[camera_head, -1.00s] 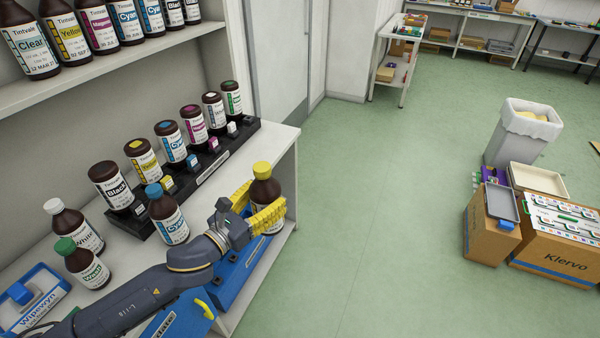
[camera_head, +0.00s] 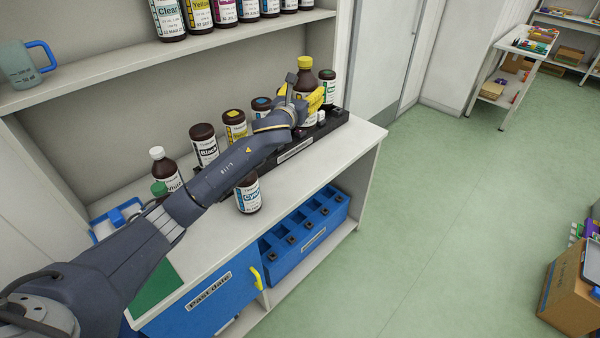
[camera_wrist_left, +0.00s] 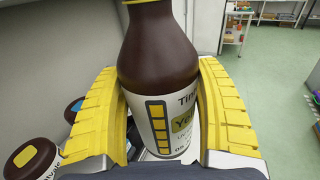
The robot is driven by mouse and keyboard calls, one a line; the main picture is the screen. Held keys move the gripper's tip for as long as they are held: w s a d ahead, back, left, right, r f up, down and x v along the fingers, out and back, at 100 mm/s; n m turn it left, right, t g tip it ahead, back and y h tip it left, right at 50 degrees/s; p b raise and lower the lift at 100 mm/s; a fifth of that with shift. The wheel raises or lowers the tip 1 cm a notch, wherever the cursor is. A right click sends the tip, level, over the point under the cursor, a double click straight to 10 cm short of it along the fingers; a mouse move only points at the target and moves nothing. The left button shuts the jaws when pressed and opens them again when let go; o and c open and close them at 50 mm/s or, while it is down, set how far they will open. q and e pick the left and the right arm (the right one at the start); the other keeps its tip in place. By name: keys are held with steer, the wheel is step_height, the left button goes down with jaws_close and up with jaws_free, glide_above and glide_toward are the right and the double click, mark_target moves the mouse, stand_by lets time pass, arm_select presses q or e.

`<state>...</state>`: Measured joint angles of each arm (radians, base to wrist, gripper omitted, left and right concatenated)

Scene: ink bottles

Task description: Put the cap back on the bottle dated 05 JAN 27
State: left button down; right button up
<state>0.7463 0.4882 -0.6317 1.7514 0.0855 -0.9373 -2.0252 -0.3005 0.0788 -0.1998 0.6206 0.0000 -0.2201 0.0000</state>
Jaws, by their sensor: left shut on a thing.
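My left gripper (camera_head: 308,101) is shut on a brown bottle with a yellow cap (camera_head: 304,77). It holds the bottle upright at the right part of the black rack (camera_head: 294,151); I cannot tell whether its base touches anything. In the left wrist view the bottle (camera_wrist_left: 158,50) sits between the yellow fingers of the gripper (camera_wrist_left: 157,72). Its label is yellow-marked, and its date is too small and cut off to read. A cyan-labelled bottle (camera_head: 248,196) stands on the counter in front of the rack, its top hidden by my arm. My right gripper is out of view.
The rack also holds a black bottle (camera_head: 203,146), a yellow bottle (camera_head: 235,126) and a green bottle (camera_head: 327,88). A white-capped bottle (camera_head: 162,168) stands left. Below are a blue crate (camera_head: 312,238) and a blue "Past date" bin (camera_head: 212,302). The counter's right front is clear.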

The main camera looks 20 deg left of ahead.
arm_select(q)
steer(key=shift+w+a+f+n+y, duration=0.2)
steer(key=shift+a+f+n+y, duration=0.15)
steer(key=shift+a+f, duration=0.35)
steer(key=shift+a+r, duration=0.1)
steer(key=shift+r, duration=0.05)
step_height(320, 180, down, 16)
stand_by(0.5)
steer(key=shift+f, duration=2)
steer(key=shift+f, duration=0.15)
steer(key=shift+c, duration=0.8)
jaws_free()
steer(key=shift+f, duration=0.1)
